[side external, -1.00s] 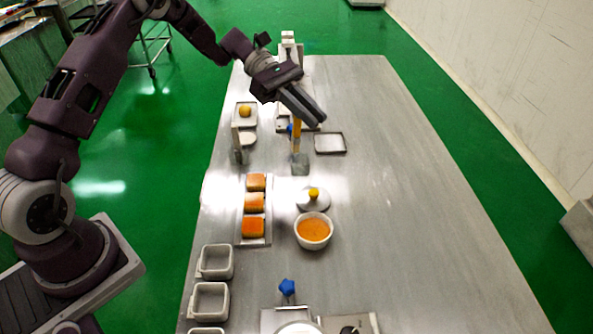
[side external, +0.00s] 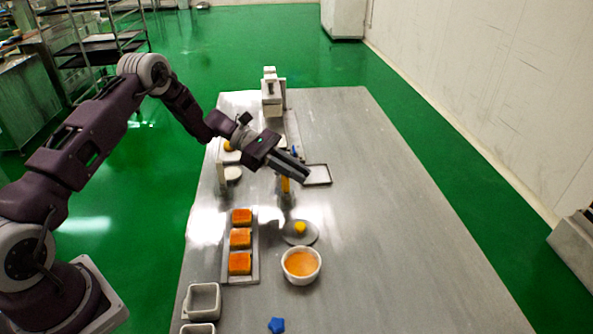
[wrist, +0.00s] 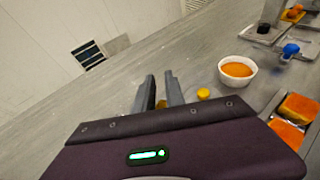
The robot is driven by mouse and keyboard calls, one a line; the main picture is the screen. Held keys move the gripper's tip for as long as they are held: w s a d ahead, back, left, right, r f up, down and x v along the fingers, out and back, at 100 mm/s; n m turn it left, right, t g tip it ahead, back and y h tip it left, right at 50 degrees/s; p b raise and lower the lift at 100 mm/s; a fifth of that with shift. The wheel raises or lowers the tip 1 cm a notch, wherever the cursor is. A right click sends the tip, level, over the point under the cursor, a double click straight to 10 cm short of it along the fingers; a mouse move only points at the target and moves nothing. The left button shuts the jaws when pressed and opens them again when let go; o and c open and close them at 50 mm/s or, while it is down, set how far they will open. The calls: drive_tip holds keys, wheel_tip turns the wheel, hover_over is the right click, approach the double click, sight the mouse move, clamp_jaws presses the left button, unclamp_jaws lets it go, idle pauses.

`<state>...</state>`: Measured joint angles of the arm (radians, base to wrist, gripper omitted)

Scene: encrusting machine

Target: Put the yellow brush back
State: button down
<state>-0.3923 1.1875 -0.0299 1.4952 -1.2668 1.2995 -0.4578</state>
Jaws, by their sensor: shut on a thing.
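The yellow brush (side external: 285,186) is upright under my gripper (side external: 300,174) in the side view; its top is hidden by the fingers. A small clear grey block (side external: 287,199) shows faintly at its foot; I cannot tell whether the brush is inside it or just above it. My gripper is shut on the brush, with its fingers sloping down to the right. In the wrist view the gripper (wrist: 160,78) shows both fingers apart, with a bit of yellow low between them.
A white bowl of orange filling (side external: 301,266) and a yellow-knobbed lid (side external: 300,233) stand nearer the camera. A tray (side external: 252,272) of orange-topped pieces lies left of them. The table's right side is clear.

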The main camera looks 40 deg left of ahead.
drive_tip(key=c, duration=1.4)
unclamp_jaws()
